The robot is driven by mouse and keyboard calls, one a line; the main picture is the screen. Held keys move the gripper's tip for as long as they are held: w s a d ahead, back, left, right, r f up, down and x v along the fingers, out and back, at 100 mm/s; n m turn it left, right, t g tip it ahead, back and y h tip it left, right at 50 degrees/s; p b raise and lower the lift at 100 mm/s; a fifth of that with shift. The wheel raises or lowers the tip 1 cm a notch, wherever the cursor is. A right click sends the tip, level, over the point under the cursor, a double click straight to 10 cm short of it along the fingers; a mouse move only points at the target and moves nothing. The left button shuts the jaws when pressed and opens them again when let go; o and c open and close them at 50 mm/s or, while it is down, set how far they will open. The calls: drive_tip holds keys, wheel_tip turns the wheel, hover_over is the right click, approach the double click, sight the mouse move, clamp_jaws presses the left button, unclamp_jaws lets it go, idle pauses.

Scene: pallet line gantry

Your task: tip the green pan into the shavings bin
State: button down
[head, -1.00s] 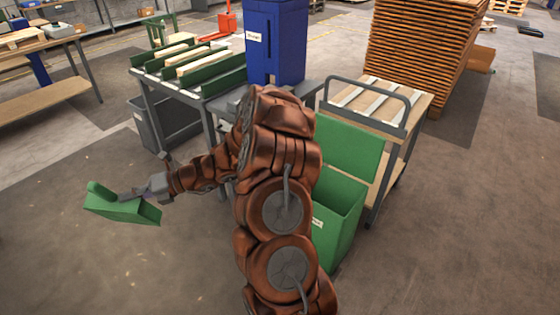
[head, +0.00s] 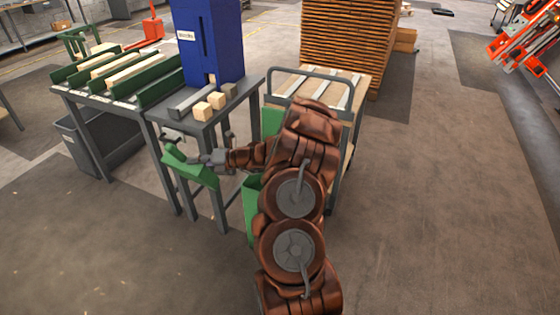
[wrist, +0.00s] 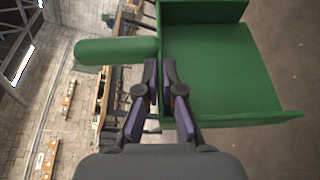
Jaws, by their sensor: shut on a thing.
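The green pan (head: 195,172) is held out to the left of my arm, in front of the workbench legs. My gripper (head: 212,159) is shut on it, near its grip. In the wrist view the pan (wrist: 222,72) fills the upper right, its rounded grip (wrist: 115,51) sticks out left, and my fingers (wrist: 163,85) close between the two. The pan looks tilted; I see no shavings on its visible green face. A green bin (head: 250,206), probably the shavings bin, stands right of the pan, mostly hidden by my arm. Its raised lid (head: 271,121) shows behind.
A workbench (head: 205,112) with wooden blocks (head: 209,106) and a blue machine (head: 208,45) stands just behind the pan. A cart (head: 345,92) stands behind the bin. A dark grey bin (head: 95,145) sits under the left bench. The floor at right is open.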

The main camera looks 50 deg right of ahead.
drive_tip(key=s+d+f+m+h+b, duration=0.1)
drive_tip(key=s+d+f+h, duration=0.1)
drive_tip(key=d, duration=0.8)
drive_tip(key=s+d+f+m+t+h+b, duration=0.1)
drive_tip(key=s+d+f+h+b, duration=0.1)
drive_tip(key=d+f, duration=0.4)
drive_tip(key=s+d+f+m+t+h+b, duration=0.1)
drive_tip(key=s+d+f+m+h, duration=0.1)
drive_tip(key=d, duration=1.2)
drive_tip(key=s+f+h, duration=0.1)
drive_tip(key=s+f, duration=0.1)
drive_tip(key=s, duration=0.1)
drive_tip(key=shift+s+d+b, duration=0.3)
drive_tip(key=shift+d+b, duration=0.05)
drive_tip(key=shift+b, duration=0.05)
drive_tip(key=shift+w+a+n+h+b, duration=0.2)
drive_tip(key=shift+a+n+h+b, duration=0.4)
drive_tip(key=shift+b, duration=1.05)
drive_tip(key=shift+w+a+f+n+b, duration=0.15)
drive_tip(key=shift+a+b, duration=0.35)
drive_tip(key=shift+b, duration=0.95)
drive_tip(key=shift+w+a+n+b, duration=0.15)
drive_tip(key=shift+a+b, duration=0.35)
drive_tip(key=shift+b, duration=0.95)
